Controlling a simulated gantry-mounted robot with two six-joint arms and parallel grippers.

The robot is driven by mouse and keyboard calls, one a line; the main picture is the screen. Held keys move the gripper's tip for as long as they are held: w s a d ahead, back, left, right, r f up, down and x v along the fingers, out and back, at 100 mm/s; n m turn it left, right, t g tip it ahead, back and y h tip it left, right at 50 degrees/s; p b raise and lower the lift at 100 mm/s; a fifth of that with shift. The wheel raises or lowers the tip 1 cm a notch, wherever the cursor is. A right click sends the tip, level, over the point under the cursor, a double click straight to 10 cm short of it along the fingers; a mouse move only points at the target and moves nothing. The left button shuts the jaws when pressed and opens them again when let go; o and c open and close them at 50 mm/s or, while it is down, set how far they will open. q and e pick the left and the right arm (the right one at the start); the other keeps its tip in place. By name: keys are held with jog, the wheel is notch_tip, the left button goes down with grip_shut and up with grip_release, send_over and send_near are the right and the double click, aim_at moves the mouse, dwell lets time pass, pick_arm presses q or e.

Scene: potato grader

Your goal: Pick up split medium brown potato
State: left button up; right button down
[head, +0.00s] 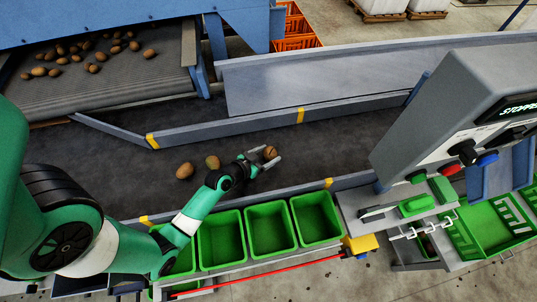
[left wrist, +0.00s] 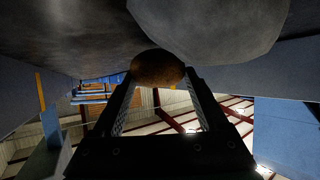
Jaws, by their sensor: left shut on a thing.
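A medium brown potato (head: 270,152) is held between the fingers of my left gripper (head: 266,161), over the dark belt (head: 340,135). A dark mark shows on it, but it is too small to tell whether it is a split. In the left wrist view the brown potato (left wrist: 157,67) sits between the two fingertips (left wrist: 158,82), which are shut on it. Whether it touches the belt I cannot tell. My right gripper is not in view.
Several green bins (head: 270,229) line the front edge. A grey control box (head: 440,120) stands at the right. Several potatoes lie on the upper conveyor (head: 110,85).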

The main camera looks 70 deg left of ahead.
aim_at(268, 154)
pick_arm(q)
notch_tip(268, 154, up, 3)
jog(key=shift+r+p, duration=0.1)
jog(key=shift+p, duration=0.55)
jog(key=s+d+r+p, duration=0.3)
jog(key=d+r, duration=0.6)
jog(key=d, duration=0.4)
jog(key=shift+s+d+r+p, duration=0.15)
jog(key=shift+s+d+p, duration=0.1)
jog(key=shift+s+p, duration=0.2)
